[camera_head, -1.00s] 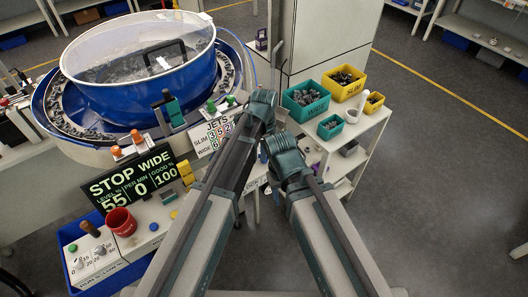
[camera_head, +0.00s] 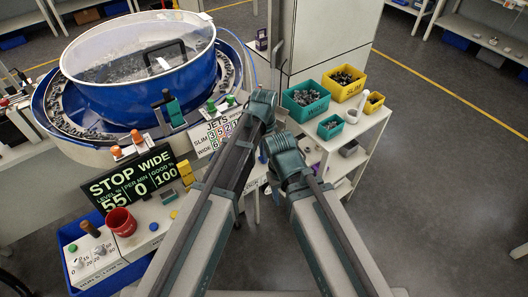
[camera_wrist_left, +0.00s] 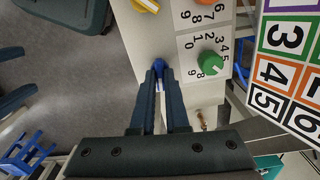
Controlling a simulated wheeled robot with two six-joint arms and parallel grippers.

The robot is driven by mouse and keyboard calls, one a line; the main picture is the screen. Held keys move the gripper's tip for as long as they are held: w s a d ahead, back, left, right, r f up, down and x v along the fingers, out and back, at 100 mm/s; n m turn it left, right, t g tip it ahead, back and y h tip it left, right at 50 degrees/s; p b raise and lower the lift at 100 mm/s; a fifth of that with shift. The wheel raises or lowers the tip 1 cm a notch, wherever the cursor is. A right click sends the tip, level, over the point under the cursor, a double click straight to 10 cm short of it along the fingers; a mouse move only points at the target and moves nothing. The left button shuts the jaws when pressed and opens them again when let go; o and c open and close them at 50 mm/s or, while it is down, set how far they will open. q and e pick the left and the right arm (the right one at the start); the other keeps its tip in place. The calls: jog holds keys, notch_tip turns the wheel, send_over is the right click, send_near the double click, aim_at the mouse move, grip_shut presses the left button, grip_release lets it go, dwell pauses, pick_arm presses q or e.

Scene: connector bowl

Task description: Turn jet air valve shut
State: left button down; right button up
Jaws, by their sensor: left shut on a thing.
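In the left wrist view my left gripper (camera_wrist_left: 159,78) is shut, with its two dark fingers close together at the tips. A small blue piece (camera_wrist_left: 160,66) shows between the fingertips, at the edge of a pale panel; it looks like a valve handle, mostly hidden by the fingers. A green knob (camera_wrist_left: 209,62) on a numbered dial is to its right. In the head view the left gripper is hidden behind my arm, near the JETS sign (camera_head: 213,130). My right gripper cannot be seen.
The blue bowl feeder (camera_head: 140,85) stands at the left, with the STOP WIDE display (camera_head: 130,180) and a red cup (camera_head: 121,222) before it. Green (camera_head: 306,112) and yellow bins (camera_head: 345,95) stand on a cart at the right. Open floor lies beyond the cart.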

pick_arm(q)
jog(key=n, duration=0.5)
jog(key=shift+n, duration=2.6)
jog(key=c, duration=0.9)
grip_release()
notch_tip(320, 180, up, 14)
jog(key=p, duration=1.3)
jog(key=shift+f+p, duration=0.1)
jog(key=shift+p, duration=0.3)
